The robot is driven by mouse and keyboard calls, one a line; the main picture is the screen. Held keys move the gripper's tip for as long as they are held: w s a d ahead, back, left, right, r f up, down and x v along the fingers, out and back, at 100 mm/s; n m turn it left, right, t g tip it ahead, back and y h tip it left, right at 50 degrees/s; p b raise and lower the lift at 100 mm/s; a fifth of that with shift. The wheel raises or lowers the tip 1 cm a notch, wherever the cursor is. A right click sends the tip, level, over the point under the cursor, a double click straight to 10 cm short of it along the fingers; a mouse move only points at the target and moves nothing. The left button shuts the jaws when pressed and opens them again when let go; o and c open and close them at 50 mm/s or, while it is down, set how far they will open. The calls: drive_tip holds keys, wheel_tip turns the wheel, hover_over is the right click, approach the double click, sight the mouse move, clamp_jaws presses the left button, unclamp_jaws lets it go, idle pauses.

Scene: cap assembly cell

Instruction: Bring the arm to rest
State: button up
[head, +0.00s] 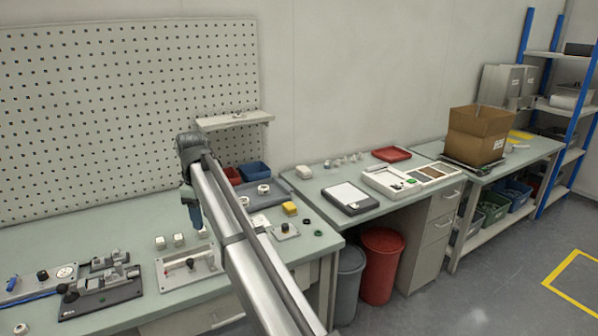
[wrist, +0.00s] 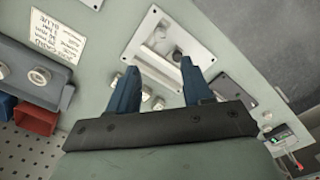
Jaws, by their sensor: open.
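My gripper (head: 195,220) hangs above the left workbench (head: 130,222), its blue fingers pointing down. In the wrist view my gripper (wrist: 156,72) has its two fingers spread wide apart, with nothing held between them. Below and beyond the fingertips lies a pale plate fixture (wrist: 150,65) with a dark knob. In the head view this fixture (head: 175,280) sits to the lower left of my gripper. Small white blocks (head: 160,243) stand on the bench by the fingers. My arm hides part of the bench's right side.
Clamp fixtures (head: 100,283) stand at the bench's front left. Red and blue bins (head: 254,172), a yellow block (head: 289,208) and small rings lie at the right. A pegboard (head: 110,110) and shelf (head: 234,121) rise behind. A second table (head: 330,180) holds trays.

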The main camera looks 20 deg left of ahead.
drive_tip(key=d+f+m+g+h, duration=0.2)
drive_tip(key=d+f+m, duration=0.4)
drive_tip(key=d+f, duration=2.45)
drive_tip(key=s+d+f+m+g, duration=0.1)
drive_tip(key=s+d+f+m, duration=0.1)
drive_tip(key=s+d+f, duration=0.5)
drive_tip(key=s+d+f+m+g, duration=0.1)
drive_tip(key=s+d+f+m, duration=0.15)
drive_tip(key=d+f, duration=0.85)
drive_tip(key=s+d+f+m+g, duration=0.1)
drive_tip(key=s+d+f, duration=0.3)
drive_tip(key=s, duration=0.5)
drive_tip(key=s+d+f+m+g+y, duration=0.1)
drive_tip(key=s+d+f+m, duration=0.3)
drive_tip(key=s, duration=0.5)
drive_tip(key=s+d+f+m+y, duration=0.1)
drive_tip(key=s+d+f+m, duration=0.2)
drive_tip(key=s+d+f, duration=0.3)
drive_tip(key=s, duration=0.2)
drive_tip(key=shift+s+d+f+g, duration=0.25)
drive_tip(key=shift+s+g, duration=0.15)
